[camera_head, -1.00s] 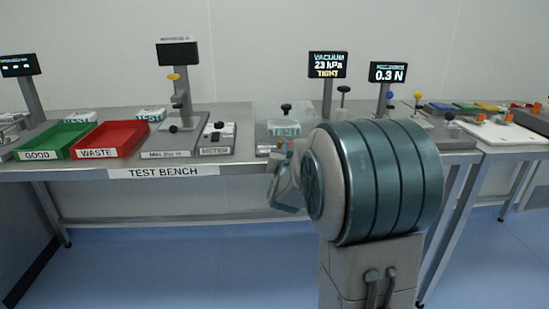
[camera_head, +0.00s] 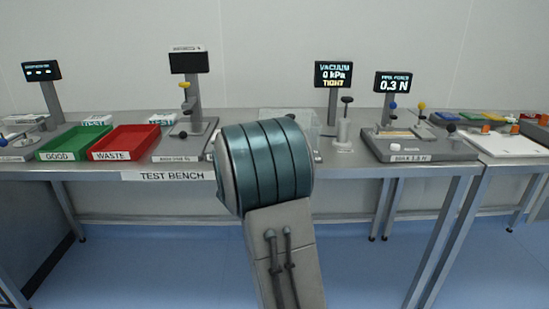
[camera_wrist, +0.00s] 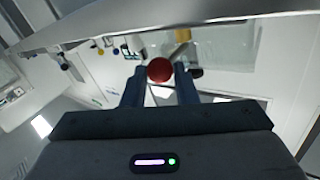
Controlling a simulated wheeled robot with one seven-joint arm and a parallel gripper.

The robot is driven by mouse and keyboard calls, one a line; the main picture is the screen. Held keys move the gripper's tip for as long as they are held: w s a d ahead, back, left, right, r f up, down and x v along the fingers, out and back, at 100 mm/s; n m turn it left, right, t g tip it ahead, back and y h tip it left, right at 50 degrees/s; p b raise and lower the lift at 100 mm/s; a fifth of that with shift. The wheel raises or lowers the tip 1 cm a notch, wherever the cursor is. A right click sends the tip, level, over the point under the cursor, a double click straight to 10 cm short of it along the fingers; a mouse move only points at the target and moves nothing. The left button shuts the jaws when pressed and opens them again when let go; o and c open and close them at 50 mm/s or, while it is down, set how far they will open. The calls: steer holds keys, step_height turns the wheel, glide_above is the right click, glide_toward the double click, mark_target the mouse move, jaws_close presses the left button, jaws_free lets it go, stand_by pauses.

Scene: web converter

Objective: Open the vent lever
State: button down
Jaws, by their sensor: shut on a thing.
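A red ball knob (camera_wrist: 159,70) sits between the two fingers of my gripper (camera_wrist: 158,84) in the wrist view. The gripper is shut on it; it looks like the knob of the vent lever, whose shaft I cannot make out. In the head view my arm hides the gripper and the lever. The clear vacuum chamber (camera_head: 305,122) shows partly behind my arm on the bench. The vacuum display (camera_head: 333,75) above it reads 0 kPa and TIGHT.
A green GOOD tray (camera_head: 74,143) and a red WASTE tray (camera_head: 125,142) stand at the left of the bench. A black-knobbed post (camera_head: 345,125) stands right of the chamber. A force tester (camera_head: 420,150) with a 0.3 N display (camera_head: 393,83) is further right.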

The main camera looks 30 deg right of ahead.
steer(key=shift+d+r, duration=0.1)
stand_by(0.3)
steer(key=c, duration=1.4)
jaws_free()
steer(key=shift+s, duration=0.1)
steer(key=shift+c, duration=0.2)
steer(key=v, duration=1.4)
steer(key=shift+p, duration=0.35)
